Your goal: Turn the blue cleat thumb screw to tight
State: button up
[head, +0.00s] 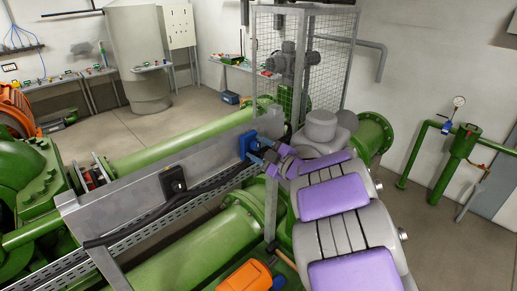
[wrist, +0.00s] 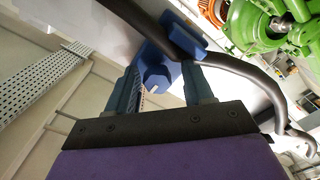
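The blue cleat (wrist: 186,36) clamps around a black cable (wrist: 176,30) in the wrist view. Its blue thumb screw (wrist: 157,78), a faceted knob with a small pale mark, shows between my fingertips. In the head view the blue cleat (head: 247,143) sits on the grey metal beam (head: 130,195), with my arm reaching to it from the right. My gripper (wrist: 160,72) is open, one blue-grey finger on each side of the thumb screw. I see a gap on both sides of the screw; how deep it sits between the fingers I cannot tell.
A black cleat (head: 173,182) holds the cable further left on the beam. A perforated tray (head: 170,208) runs below. Green pipes (head: 180,255) lie under it, and a mesh cage (head: 300,55) stands behind. An orange object (head: 246,278) lies at the bottom.

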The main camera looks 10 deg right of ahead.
jog(key=shift+o, duration=0.2)
jog(key=shift+s+d+r, duration=0.1)
jog(key=shift+s+r, duration=0.1)
jog(key=shift+r, duration=0.05)
jog(key=b+v, duration=0.2)
jog(key=v, duration=1.5)
jog(key=shift+f, duration=0.3)
jog(key=shift+w+d, duration=0.1)
